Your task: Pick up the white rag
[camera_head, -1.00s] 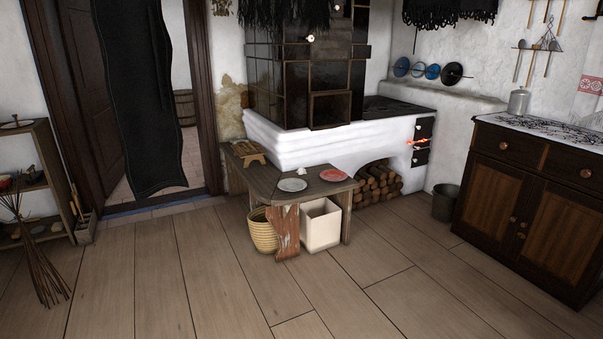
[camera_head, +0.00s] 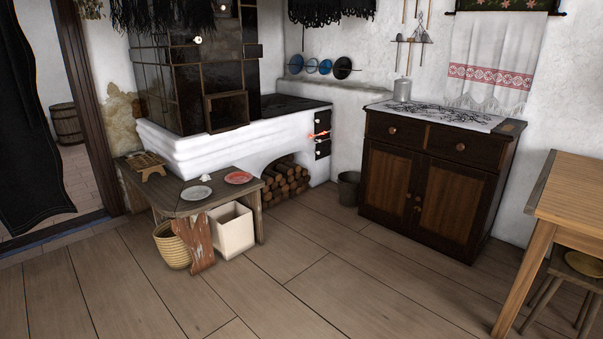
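A small white crumpled thing (camera_head: 205,177) lies on the low wooden bench (camera_head: 222,198) in front of the stove, beside a grey-white plate. It may be the white rag; it is too small to tell for sure. A white towel with a red patterned band (camera_head: 496,75) hangs on the back wall at the right. Neither of my grippers is in view.
The bench holds a white plate (camera_head: 195,193) and a red plate (camera_head: 238,177). A basket (camera_head: 172,246) and a white bin (camera_head: 232,232) stand under it. A dark cabinet (camera_head: 425,190) and a wooden table (camera_head: 580,195) are at the right. The middle floor is clear.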

